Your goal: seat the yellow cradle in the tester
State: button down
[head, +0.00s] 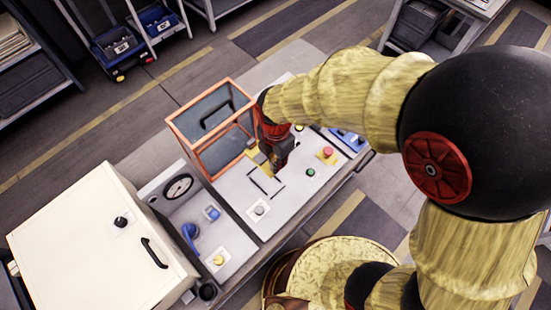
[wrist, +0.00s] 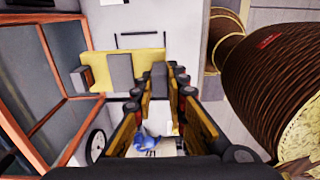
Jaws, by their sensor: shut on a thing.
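The yellow cradle (wrist: 98,75) shows in the wrist view just beyond my fingertips, with grey blocks on it. In the head view a small part of the cradle (head: 252,153) shows left of my gripper (head: 274,158); the rest is hidden behind it. My gripper (wrist: 160,88) is shut on the cradle at its right part in the wrist view. The tester's orange-framed clear enclosure (head: 205,132) stands left of my gripper in the head view, and its frame (wrist: 44,65) fills the left of the wrist view. I cannot tell whether the cradle touches the bench.
A black marked outline (head: 266,182) lies on the white panel in front of my gripper. A red button (head: 327,151), green button (head: 311,172) and grey button (head: 259,210) are nearby. A gauge (head: 178,187) and cream cabinet (head: 95,245) stand to the left.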

jog(key=shift+f+b, duration=5.8)
jog(key=shift+f, duration=2.75)
jog(key=shift+f, duration=0.4)
jog(key=shift+w+a, duration=0.1)
jog(key=c, duration=1.7)
grip_release()
notch_tip(320, 180, up, 12)
jog(key=shift+f, duration=0.1)
